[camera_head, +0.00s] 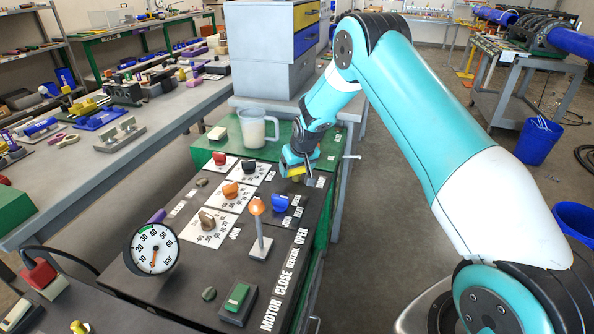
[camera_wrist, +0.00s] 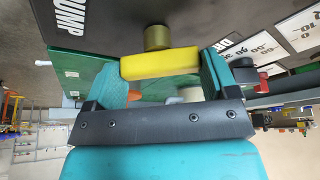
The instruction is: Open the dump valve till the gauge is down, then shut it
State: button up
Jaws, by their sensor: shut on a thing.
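The yellow dump valve handle (camera_wrist: 160,64) lies crosswise between the two fingers of my gripper (camera_wrist: 166,78) in the wrist view, under a brass stem (camera_wrist: 157,37). A black plate with the word DUMP (camera_wrist: 70,25) is beside it. In the head view my gripper (camera_head: 299,170) is at the far right corner of the dark panel, with the yellow handle (camera_head: 292,171) partly hidden by it. The round white pressure gauge (camera_head: 152,248) is at the panel's near left. Its orange needle seems to point almost straight down, near the low end; the exact reading is too small to tell.
An orange-knobbed lever (camera_head: 257,220) stands upright on the panel, with red, orange, brown and blue knobs behind it. A measuring jug (camera_head: 256,129) stands on the green surface beyond my gripper. The floor to the right has blue bins (camera_head: 537,140).

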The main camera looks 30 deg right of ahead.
jog(key=m+h, duration=0.1)
jog(key=m, duration=0.1)
jog(key=m+b, duration=0.1)
jog(key=m, duration=0.1)
jog(key=shift+a+f+g+h, duration=0.1)
jog(key=shift+a+g+h, duration=0.05)
jog(key=shift+g+h, duration=0.2)
jog(key=shift+m+g+h+b, duration=0.25)
jog(key=shift+m+h+b, duration=0.35)
jog(key=shift+m, duration=1.1)
jog(key=o, duration=0.8)
jog(key=shift+r, duration=0.2)
jog(key=b+v, duration=0.1)
jog(key=v, duration=1.6)
jog(key=shift+r+b, duration=0.15)
jog(key=shift+b, duration=0.2)
